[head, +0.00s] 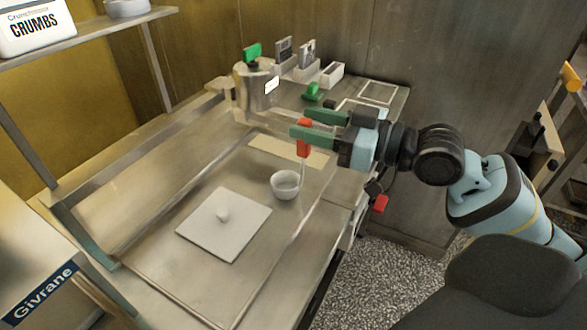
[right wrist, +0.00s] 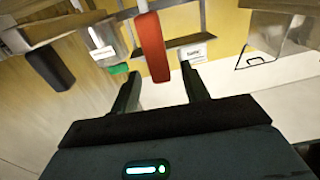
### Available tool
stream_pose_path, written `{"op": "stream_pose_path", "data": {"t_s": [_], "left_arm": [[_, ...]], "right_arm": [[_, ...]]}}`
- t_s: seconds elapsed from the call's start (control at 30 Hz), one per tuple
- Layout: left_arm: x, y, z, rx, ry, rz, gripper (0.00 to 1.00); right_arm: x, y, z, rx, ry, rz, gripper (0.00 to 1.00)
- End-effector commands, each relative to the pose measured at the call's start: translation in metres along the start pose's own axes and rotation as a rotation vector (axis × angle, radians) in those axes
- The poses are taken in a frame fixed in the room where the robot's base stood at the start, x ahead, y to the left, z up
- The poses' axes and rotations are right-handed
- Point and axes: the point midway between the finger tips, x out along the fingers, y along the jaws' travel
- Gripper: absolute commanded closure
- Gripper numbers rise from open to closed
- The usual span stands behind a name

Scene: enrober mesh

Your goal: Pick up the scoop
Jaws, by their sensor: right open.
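The scoop's red handle (head: 303,138) stands roughly upright at the front of my right gripper (head: 300,121). A thin pale stem runs down from the handle towards a small white bowl (head: 286,184) on the steel table. I cannot tell whether the stem joins the bowl or stands in it. In the right wrist view the red handle (right wrist: 153,48) shows ahead of the gap between the two open fingers (right wrist: 160,82). Contact with the fingers cannot be made out. My left gripper is not in view.
A white board (head: 240,230) with a small pale lump lies left of the bowl. A steel canister (head: 258,92), card holders and a green item (head: 312,91) stand at the back. A rail and shelf (head: 90,32) border the left. The front tabletop is clear.

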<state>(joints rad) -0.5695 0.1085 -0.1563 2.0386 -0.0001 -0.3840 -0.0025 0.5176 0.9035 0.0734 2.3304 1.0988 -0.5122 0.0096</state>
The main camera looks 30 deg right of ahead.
Motion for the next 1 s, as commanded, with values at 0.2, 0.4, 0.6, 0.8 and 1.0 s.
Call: {"op": "stream_pose_path", "data": {"t_s": [0.2, 0.4, 0.6, 0.8, 1.0], "left_arm": [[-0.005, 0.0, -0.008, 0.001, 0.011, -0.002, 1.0], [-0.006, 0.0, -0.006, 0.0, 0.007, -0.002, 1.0], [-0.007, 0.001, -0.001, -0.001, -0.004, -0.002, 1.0], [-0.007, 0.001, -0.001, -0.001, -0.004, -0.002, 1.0], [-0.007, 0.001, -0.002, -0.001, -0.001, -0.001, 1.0]], "right_arm": [[0.028, -0.002, 0.0, 0.0, 0.007, 0.0, 0.55], [0.04, -0.002, 0.002, -0.001, 0.002, -0.001, 0.55], [0.041, -0.002, 0.003, -0.001, 0.001, -0.001, 0.55], [0.04, -0.002, 0.003, -0.001, 0.001, -0.001, 0.77], [0.04, -0.002, 0.003, -0.001, 0.001, -0.001, 1.0]]}}
